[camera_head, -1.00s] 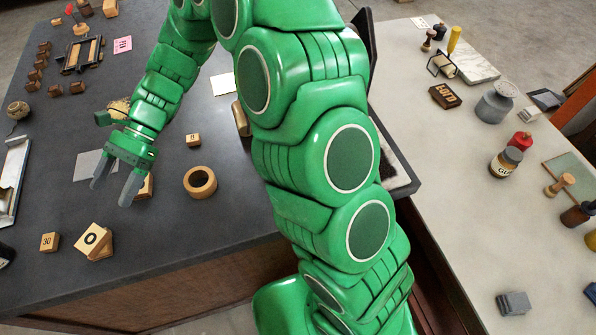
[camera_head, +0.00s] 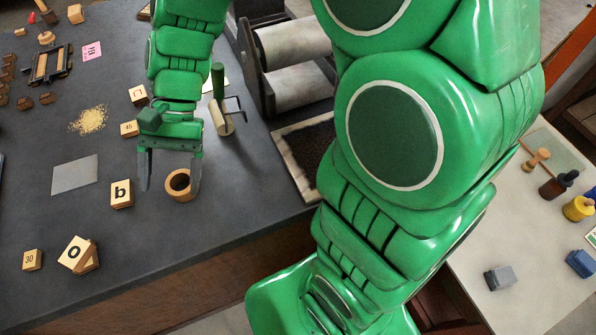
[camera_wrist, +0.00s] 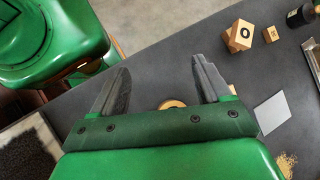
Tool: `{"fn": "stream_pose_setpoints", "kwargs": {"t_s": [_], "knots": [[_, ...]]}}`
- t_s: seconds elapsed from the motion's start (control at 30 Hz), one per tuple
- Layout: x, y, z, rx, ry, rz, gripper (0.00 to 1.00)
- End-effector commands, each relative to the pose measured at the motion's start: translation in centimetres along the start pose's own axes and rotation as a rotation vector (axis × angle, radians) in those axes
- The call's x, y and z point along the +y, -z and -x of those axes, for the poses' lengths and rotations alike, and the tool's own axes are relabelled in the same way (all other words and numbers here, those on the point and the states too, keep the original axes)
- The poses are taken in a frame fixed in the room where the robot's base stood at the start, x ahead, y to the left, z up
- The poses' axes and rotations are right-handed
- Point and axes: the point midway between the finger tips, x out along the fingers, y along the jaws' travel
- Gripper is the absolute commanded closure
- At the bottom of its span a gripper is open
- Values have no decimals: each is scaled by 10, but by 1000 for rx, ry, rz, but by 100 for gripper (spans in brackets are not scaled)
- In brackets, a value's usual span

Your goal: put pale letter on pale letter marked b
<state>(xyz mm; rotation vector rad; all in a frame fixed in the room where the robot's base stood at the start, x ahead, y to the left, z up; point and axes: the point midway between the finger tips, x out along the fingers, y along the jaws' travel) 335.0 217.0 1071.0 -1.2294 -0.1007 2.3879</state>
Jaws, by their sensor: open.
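The pale wooden letter block marked b (camera_head: 122,194) stands on the dark table, left of my gripper in the head view. A second pale letter block, marked o (camera_head: 73,252), sits turned near the table's front edge, against or over a wooden piece; I cannot tell which. The o block also shows at the upper right of the wrist view (camera_wrist: 240,33). My gripper (camera_head: 170,186) is open and empty, fingers pointing down. A wooden ring (camera_head: 180,184) appears between its fingers in the head view. In the wrist view, the b block is mostly hidden by a finger.
A small block marked 30 (camera_head: 32,260) stands left of the o block. A grey sheet (camera_head: 75,175) and a crumb-like pile (camera_head: 89,118) lie behind b. A roller press (camera_head: 290,60) stands at the back right. Table between b and o is clear.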

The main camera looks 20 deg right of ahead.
Motion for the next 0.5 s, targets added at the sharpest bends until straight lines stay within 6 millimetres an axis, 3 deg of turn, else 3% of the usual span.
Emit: {"fn": "stream_pose_setpoints", "kwargs": {"t_s": [0.5], "knots": [[102, -31, 32, 235, -153, 150, 23]]}}
